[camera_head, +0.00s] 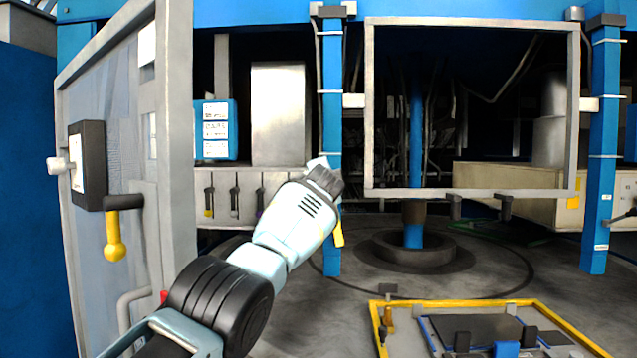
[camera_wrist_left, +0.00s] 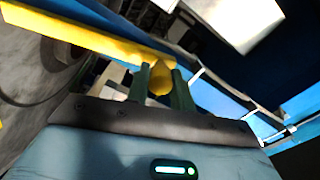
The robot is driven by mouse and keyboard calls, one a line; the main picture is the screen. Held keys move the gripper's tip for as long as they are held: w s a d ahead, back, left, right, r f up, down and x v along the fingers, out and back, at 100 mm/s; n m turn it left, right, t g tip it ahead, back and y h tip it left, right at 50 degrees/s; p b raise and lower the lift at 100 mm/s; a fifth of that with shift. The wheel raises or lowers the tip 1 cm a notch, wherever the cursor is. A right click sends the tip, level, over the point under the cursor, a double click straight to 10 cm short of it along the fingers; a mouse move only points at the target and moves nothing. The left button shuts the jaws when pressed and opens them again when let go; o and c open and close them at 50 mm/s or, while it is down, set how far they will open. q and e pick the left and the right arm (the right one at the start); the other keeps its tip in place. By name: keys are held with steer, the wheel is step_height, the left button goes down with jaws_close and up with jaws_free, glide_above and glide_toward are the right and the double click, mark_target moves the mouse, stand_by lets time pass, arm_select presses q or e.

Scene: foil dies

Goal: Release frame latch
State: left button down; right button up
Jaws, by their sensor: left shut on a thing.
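My left gripper (camera_head: 326,178) reaches up from the lower left to the blue post (camera_head: 332,105) left of the grey rectangular frame (camera_head: 472,193). In the left wrist view its two dark green fingers (camera_wrist_left: 160,82) are shut on a yellow latch handle (camera_wrist_left: 90,36), with a rounded yellow part between them. In the head view, the yellow latch handle (camera_head: 339,234) shows just below the gripper, in front of the post. The gripper hides the rest of the latch. My right gripper is in neither view.
A grey door panel (camera_head: 177,130) at the left carries a black box and another yellow-tipped lever (camera_head: 115,250). A yellow-edged tray (camera_head: 376,320) lies on the floor at the lower right. Another blue post (camera_head: 602,130) stands right of the frame.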

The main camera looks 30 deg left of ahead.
arm_select(q)
steer(key=shift+w+d+r+m, duration=0.15)
steer(key=shift+d+m, duration=0.25)
steer(key=shift+m, duration=0.2)
steer(key=shift+d, duration=0.1)
steer(key=c, duration=1.2)
jaws_free()
steer(key=shift+w, duration=0.1)
